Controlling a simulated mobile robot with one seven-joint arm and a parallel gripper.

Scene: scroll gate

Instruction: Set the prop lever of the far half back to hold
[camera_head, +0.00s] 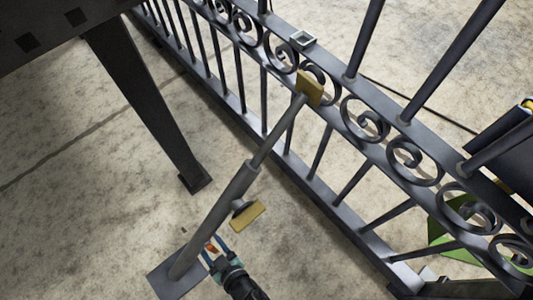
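A grey telescopic prop (225,195) leans from a flat base plate on the floor up to the scroll gate (365,140). A yellow pad (309,88) at its top end meets the gate's scroll band. The prop lever (247,215) has a yellow handle and sticks out to the right of the prop's lower tube. My gripper (217,250) is low in the picture, below the lever handle and close to the prop's lower tube. It appears apart from the handle. Its fingertips are small and partly unclear, so I cannot tell whether they are open.
A dark table-like structure with a leg (150,110) stands at the upper left. A dark box and a green object (455,220) are beyond the gate at right.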

